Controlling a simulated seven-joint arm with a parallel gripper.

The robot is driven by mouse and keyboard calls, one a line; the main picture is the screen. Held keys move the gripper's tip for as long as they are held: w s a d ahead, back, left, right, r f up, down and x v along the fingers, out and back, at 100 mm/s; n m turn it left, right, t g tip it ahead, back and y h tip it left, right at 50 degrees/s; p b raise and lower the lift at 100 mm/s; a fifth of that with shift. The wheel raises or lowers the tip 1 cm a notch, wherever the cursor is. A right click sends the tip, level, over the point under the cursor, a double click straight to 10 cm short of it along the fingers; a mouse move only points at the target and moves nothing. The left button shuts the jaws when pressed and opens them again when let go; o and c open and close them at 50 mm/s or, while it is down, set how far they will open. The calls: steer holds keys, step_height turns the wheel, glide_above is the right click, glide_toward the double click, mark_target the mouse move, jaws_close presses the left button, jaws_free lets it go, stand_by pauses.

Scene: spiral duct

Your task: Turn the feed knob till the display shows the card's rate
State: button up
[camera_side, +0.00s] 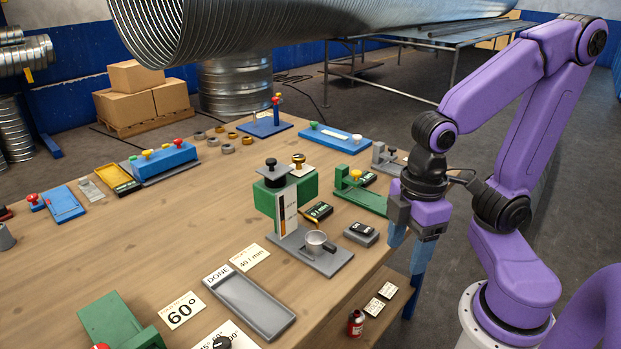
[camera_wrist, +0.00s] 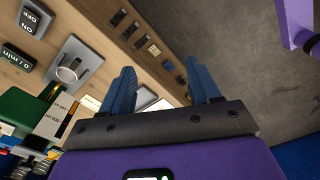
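The rate card (camera_side: 249,257) lies on the bench and appears to read 40 / min. The display (camera_side: 318,212), dark with a yellow edge, sits beside the green machine (camera_side: 267,199); in the wrist view the display (camera_wrist: 17,60) reads 0 / min. A brass-coloured knob (camera_side: 298,159) stands on top of the machine beside a black one (camera_side: 271,165); I cannot read which is the feed knob. My gripper (camera_side: 408,247) is at the bench's right edge, pointing down, apart from the knobs. Its fingers are spread and empty in the wrist view (camera_wrist: 160,68).
An ON/OFF switch box (camera_side: 361,233) and a metal cup (camera_side: 316,243) stand between my gripper and the machine. A grey DONE tray (camera_side: 249,304) lies in front. A lower shelf holds small cards (camera_side: 374,307).

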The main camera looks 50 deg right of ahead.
steer(key=w+a+r+m, duration=0.15)
steer(key=w+r, duration=0.25)
steer(key=w, duration=0.4)
step_height(320, 180, up, 14)
steer(key=m+t+y, duration=0.2)
steer(key=m+t, duration=0.1)
steer(key=m, duration=0.1)
glide_above(300, 156)
steer(key=s+d, duration=0.4)
steer(key=s, duration=0.2)
steer(key=x, duration=1.7)
steer(key=shift+w+f, duration=0.25)
steer(key=shift+w, duration=0.25)
steer(key=c, duration=1)
steer(key=shift+t, duration=0.3)
